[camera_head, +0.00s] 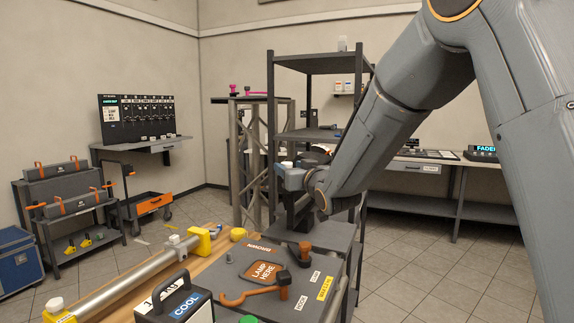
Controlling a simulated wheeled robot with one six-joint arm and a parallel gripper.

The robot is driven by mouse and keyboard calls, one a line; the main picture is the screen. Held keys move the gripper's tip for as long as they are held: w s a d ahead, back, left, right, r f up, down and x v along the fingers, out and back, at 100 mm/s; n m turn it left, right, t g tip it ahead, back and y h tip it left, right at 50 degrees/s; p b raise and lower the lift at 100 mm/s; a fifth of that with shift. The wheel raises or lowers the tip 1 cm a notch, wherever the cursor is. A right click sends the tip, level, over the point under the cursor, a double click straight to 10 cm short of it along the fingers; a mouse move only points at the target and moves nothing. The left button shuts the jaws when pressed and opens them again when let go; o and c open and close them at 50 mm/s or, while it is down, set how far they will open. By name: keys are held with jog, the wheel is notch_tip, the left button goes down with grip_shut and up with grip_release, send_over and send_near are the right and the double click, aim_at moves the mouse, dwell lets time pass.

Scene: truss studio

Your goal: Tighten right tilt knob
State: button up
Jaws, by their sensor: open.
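My arm comes in from the upper right, and its wrist ends near the middle of the picture, in front of the dark shelf rack. My gripper (290,176) is at the end of it, above the far edge of the grey worktop; its fingers are small and hard to make out. A brown-orange knob (304,248) on a dark base stands on the grey worktop (232,283), below and apart from my gripper. I cannot tell whether it is the right tilt knob. An orange hooked tool (258,293) lies nearer.
A dark box marked "COOL" (180,305) stands at the front. A grey tube with yellow end clamps (130,281) lies on the wooden bench to the left. The dark shelf rack (311,62) and truss tower (243,165) stand behind.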

jog(key=shift+x, duration=1.4)
jog(key=shift+c, duration=0.2)
jog(key=c, duration=1)
